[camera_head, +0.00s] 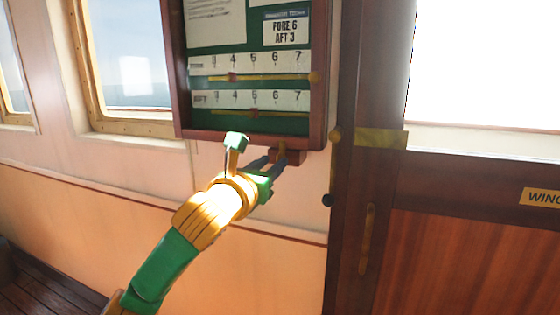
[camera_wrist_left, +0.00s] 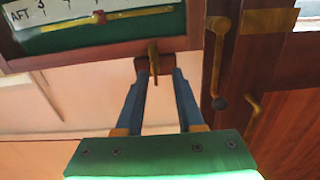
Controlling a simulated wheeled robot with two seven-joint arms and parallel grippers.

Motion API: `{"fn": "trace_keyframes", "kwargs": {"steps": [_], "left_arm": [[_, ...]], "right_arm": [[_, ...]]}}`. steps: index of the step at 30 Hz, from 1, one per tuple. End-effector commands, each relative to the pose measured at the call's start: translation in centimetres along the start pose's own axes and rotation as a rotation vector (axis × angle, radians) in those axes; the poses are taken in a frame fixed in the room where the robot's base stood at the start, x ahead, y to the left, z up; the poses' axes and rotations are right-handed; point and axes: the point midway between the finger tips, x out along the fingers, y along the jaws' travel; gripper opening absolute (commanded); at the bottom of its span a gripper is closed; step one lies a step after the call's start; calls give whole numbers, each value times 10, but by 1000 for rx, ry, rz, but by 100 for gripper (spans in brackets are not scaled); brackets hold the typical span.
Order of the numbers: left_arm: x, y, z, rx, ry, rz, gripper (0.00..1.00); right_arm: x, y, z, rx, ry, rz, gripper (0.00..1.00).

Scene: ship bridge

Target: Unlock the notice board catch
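The notice board (camera_head: 184,90) is a dark wooden frame with a green backing on the wall. Its catch, a small brass lever on a red-brown block (camera_head: 290,157), sits under the lower edge of the frame. In the left wrist view the brass lever (camera_wrist_left: 153,60) points down between my two blue-grey fingers, nearer the left one. My left gripper (camera_head: 270,162) is open just below the board, fingertips at the block; it also shows in the left wrist view (camera_wrist_left: 160,74). I cannot tell whether a finger touches the lever. My right gripper is out of view.
A wooden door (camera_head: 470,255) with a brass handle (camera_head: 366,240) is at the right. A brass-framed window (camera_head: 130,60) is at the left. The wall below the board is clear.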

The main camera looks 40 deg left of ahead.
Motion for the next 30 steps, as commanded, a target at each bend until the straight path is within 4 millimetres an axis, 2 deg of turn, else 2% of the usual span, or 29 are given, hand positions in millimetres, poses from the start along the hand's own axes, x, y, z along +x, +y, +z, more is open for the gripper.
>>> {"fn": "trace_keyframes", "kwargs": {"steps": [3, 6, 10, 16, 20, 30], "left_arm": [[26, 0, 3, -8, 6, 0, 37], [41, 0, 2, -8, 5, -1, 37], [51, 0, 0, -5, 4, -1, 37], [51, 0, -1, -5, 3, 0, 37], [51, 0, -1, -5, 3, 0, 2], [51, 0, -1, -12, 4, -1, 0]], "right_arm": [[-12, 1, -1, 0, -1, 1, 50], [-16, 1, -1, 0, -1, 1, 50], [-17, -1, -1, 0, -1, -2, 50], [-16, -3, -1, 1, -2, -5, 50], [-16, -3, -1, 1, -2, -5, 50], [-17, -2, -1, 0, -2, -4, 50]]}}
